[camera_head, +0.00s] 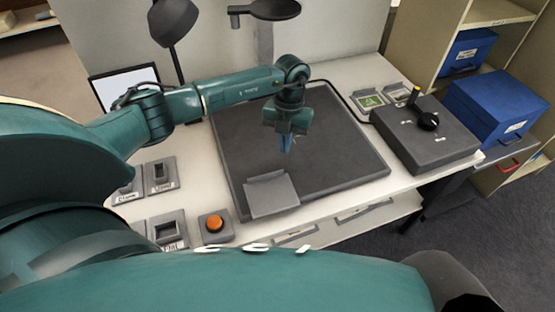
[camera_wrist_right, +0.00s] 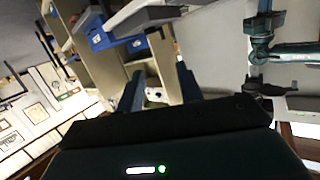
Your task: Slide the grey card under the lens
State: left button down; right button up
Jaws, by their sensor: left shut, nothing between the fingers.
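The grey card (camera_head: 270,193) lies near the front left edge of the dark grey mat (camera_head: 340,165), with a raised or folded strip along its far side. My left gripper (camera_head: 287,146) points down over the mat, just beyond the card and slightly right of it. It is shut and empty, apart from the card. A dark round head (camera_head: 272,9), probably the lens, stands on a grey post behind the mat. My right gripper (camera_wrist_right: 158,90) shows in the right wrist view, with its fingers apart and nothing between them, away from the table top.
An orange button (camera_head: 214,223) and several labelled grey switch plates (camera_head: 167,230) lie left of the card. A grey box with a black knob (camera_head: 428,120) stands right of the mat. A lamp (camera_head: 172,22) stands at the back.

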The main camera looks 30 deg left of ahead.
pick_arm(q)
jog(key=s, duration=0.3)
jog(key=s+d+p, duration=0.1)
jog(key=s, duration=0.1)
jog(key=shift+s, duration=0.2)
jog(key=shift+s+f, duration=0.15)
jog(key=shift+f, duration=0.1)
jog(key=shift+f+b, duration=0.3)
jog(key=shift+f, duration=0.3)
pick_arm(e)
jog(key=shift+a+f, duration=0.15)
